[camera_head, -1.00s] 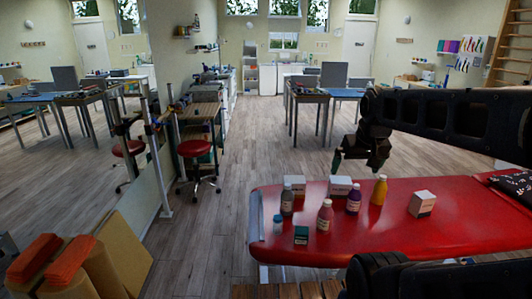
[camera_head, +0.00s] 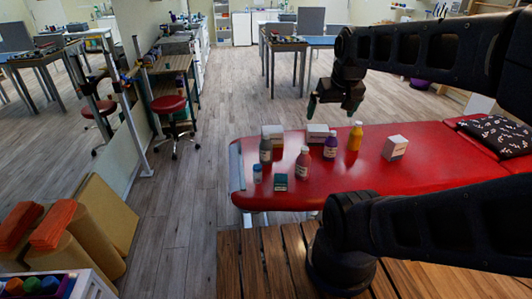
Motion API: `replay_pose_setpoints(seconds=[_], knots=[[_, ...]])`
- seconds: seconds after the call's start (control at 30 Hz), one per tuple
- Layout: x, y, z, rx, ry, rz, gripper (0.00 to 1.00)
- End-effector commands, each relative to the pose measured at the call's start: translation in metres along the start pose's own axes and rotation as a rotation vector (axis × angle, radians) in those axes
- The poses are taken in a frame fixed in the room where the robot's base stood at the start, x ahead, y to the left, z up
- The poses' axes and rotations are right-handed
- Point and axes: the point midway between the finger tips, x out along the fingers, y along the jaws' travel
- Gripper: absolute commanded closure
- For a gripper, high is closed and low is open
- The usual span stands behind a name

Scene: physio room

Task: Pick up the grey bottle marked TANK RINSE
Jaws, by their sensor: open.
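A grey bottle with a pale cap (camera_head: 265,151) stands upright near the left end of the red padded table (camera_head: 425,170). Its label is too small to read. A pink bottle (camera_head: 303,163) stands to its right and nearer to me; a purple bottle (camera_head: 330,146) and a yellow bottle (camera_head: 355,137) stand further right. My gripper (camera_head: 331,106) is open and empty, up and to the right of the grey bottle in the picture, apart from all the bottles.
White boxes (camera_head: 317,134) stand behind the bottles, one (camera_head: 274,130) close behind the grey bottle. Another box (camera_head: 396,147) stands right. A teal box (camera_head: 280,183) and a small blue-capped container (camera_head: 257,173) are in front. A patterned cushion (camera_head: 497,134) lies at right.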

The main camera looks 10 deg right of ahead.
Motion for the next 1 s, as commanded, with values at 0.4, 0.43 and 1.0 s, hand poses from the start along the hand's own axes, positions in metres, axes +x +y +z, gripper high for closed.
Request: replay_pose_setpoints(seconds=[0.4,0.43,1.0], knots=[[0.0,0.0,0.0,0.0,0.0,0.0,0.02],[0.0,0.0,0.0,0.0,0.0,0.0,0.08],[0.008,-0.003,-0.031,-0.119,-0.034,0.012,0.14]])
